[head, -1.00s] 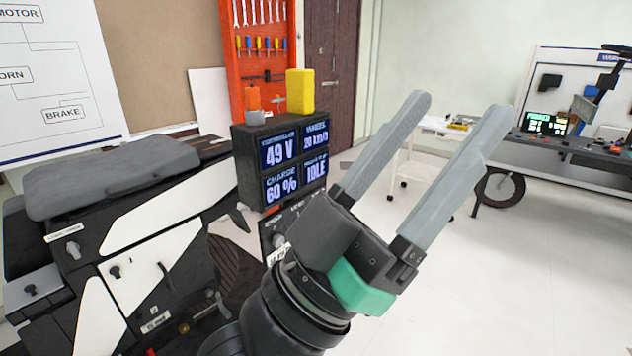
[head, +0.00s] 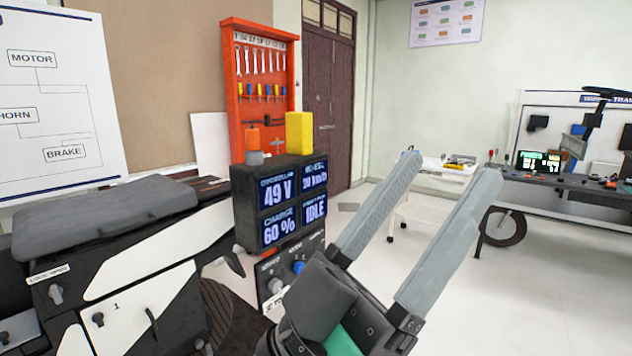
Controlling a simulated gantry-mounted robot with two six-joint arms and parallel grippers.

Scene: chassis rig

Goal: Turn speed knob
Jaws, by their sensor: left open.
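A dark control panel (head: 290,262) sits below the display box. It carries a pale grey knob (head: 275,286) and a blue knob (head: 298,268); their small labels are too blurred to tell which is the speed knob. My left gripper (head: 446,163) is open and empty, its two long grey fingers pointing up and right, away from the panel. Its body is just right of the panel and hides the panel's lower right part. The display box (head: 243,208) reads 49 V, 60 %, IDLE and a blurred wheel speed near 20 km/h. My right gripper is not in view.
A yellow block (head: 299,132) and an orange-and-grey piece (head: 253,145) stand on the display box. The black and white vehicle body (head: 140,255) fills the left. A workbench (head: 585,186) stands at the right.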

